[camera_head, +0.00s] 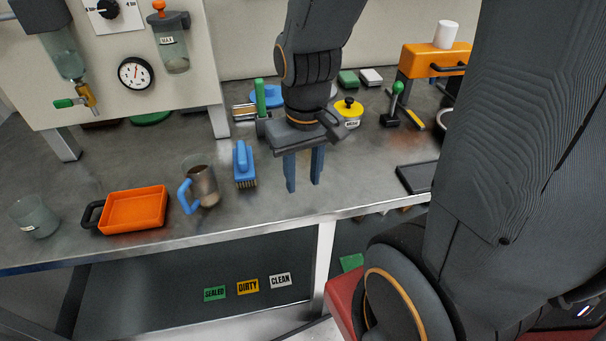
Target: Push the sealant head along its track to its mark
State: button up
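My gripper (304,186) points down above the front part of the metal workbench. Its two blue fingers stand apart with nothing between them. A green upright piece (260,97) stands behind and left of my gripper, next to a short metal rail (243,112). It may be the sealant head on its track, but I cannot tell for sure. My gripper is apart from it. No mark on the rail can be made out, and my wrist may hide part of that area.
On the bench (350,190) are a blue brush (244,163), a blue-handled jug (204,188), an orange tray (133,210) and a clear beaker (35,217). A yellow-topped container (349,107) and a green-knobbed lever (393,107) stand right of my wrist. My arm blocks the far right.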

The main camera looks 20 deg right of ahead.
aim_at(444, 57)
jog(key=k, duration=1)
jog(key=z, duration=1.75)
jog(key=i, duration=0.85)
jog(key=u, duration=0.85)
jog(key=k, duration=0.6)
jog(key=z, duration=0.35)
jog(key=i, duration=0.35)
jog(key=z, duration=0.25)
